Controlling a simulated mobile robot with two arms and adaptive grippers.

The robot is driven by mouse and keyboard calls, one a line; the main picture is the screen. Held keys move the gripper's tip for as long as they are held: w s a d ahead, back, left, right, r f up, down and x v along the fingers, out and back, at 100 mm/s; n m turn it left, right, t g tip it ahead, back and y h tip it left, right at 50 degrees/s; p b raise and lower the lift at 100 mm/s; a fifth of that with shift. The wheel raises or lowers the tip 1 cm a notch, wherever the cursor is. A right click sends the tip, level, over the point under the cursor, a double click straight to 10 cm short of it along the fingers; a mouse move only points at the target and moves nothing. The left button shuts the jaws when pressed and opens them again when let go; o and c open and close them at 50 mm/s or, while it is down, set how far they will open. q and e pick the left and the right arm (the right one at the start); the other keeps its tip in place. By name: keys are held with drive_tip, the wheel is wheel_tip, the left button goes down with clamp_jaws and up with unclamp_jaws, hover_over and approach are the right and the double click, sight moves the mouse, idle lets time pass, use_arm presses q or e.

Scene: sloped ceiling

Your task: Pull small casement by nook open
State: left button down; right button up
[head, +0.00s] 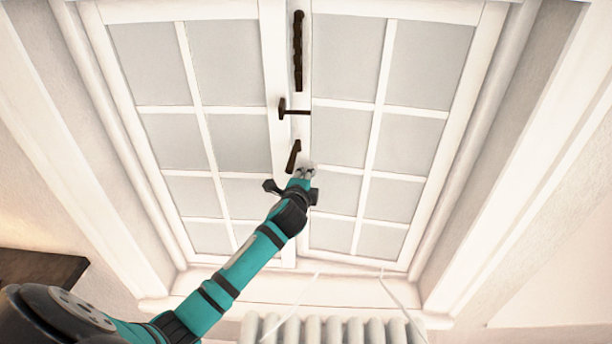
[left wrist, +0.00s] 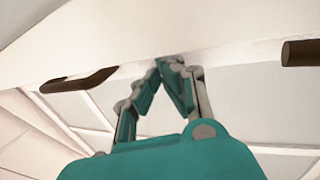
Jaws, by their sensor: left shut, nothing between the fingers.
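A white casement window with two paned leaves fills the head view. The left leaf (head: 207,135) and the right leaf (head: 375,150) meet at a white middle post. On the post are a long dark bar (head: 298,50), a dark latch (head: 293,112) and a short dark handle (head: 294,157). My left gripper (head: 306,172) is shut and empty, just below and right of the short handle. In the left wrist view its fingertips (left wrist: 168,62) come together at the edge of a white frame member, between two dark fittings. I cannot tell whether the tips touch it.
A white ribbed radiator (head: 335,330) stands below the sill. A dark wooden surface (head: 40,268) lies at the lower left. White window reveals slope along both sides of the window.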

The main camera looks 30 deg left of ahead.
sight(306, 168)
use_arm(q)
drive_tip(key=w, duration=0.1)
drive_tip(key=w+a, duration=0.1)
drive_tip(key=w, duration=0.1)
drive_tip(key=w+b, duration=0.1)
drive_tip(key=shift+w+a, duration=0.15)
drive_tip(key=shift+a, duration=0.25)
drive_tip(key=shift+w+a, duration=0.1)
drive_tip(key=shift+w, duration=0.15)
drive_tip(key=shift+s, duration=0.15)
drive_tip(key=shift+s+r, duration=0.15)
drive_tip(key=shift+s, duration=0.35)
drive_tip(key=v, duration=1.1)
drive_tip(key=shift+d, duration=0.25)
